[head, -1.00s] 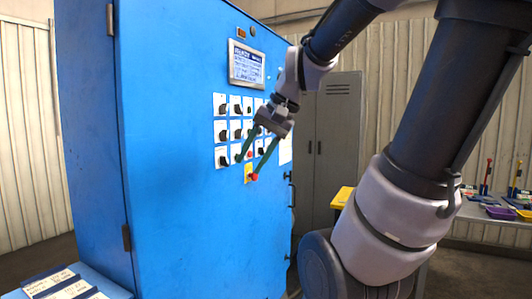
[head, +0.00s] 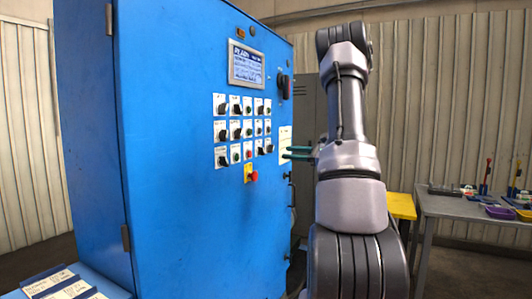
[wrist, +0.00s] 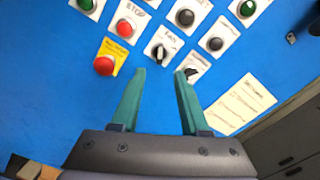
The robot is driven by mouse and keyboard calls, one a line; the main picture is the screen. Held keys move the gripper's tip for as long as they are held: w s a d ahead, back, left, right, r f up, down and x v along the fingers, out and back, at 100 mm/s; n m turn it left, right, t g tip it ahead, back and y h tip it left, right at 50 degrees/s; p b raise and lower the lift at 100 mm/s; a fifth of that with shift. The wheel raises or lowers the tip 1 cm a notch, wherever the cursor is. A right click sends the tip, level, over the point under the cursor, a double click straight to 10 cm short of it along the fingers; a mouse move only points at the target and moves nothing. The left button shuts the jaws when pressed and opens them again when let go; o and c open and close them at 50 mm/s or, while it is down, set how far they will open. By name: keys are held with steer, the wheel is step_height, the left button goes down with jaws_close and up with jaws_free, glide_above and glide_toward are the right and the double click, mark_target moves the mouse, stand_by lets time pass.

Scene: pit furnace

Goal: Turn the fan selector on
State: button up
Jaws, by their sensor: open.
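The fan selector (wrist: 160,52) is a black rotary knob on a white plate marked FAN, on the blue cabinet's panel. In the wrist view it sits just beyond and roughly between my fingertips. In the head view the fan selector (head: 259,148) is in the bottom row of controls, right of a red button. My gripper (wrist: 160,72) is open and empty, with two green fingers apart. In the head view my gripper (head: 286,152) is at the panel's right side, partly hidden by my arm. I cannot tell whether the fingers touch anything.
A red STOP button (wrist: 124,28), a red mushroom button on yellow (wrist: 104,65) and another black selector (wrist: 191,72) surround the fan selector closely. A paper sheet (wrist: 240,103) is on the panel. A bench (head: 440,205) with tools stands at the right.

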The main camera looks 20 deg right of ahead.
mark_target(266, 151)
steer(key=x, duration=1)
steer(key=shift+w+a, duration=0.2)
steer(key=shift+w, duration=0.1)
jaws_close()
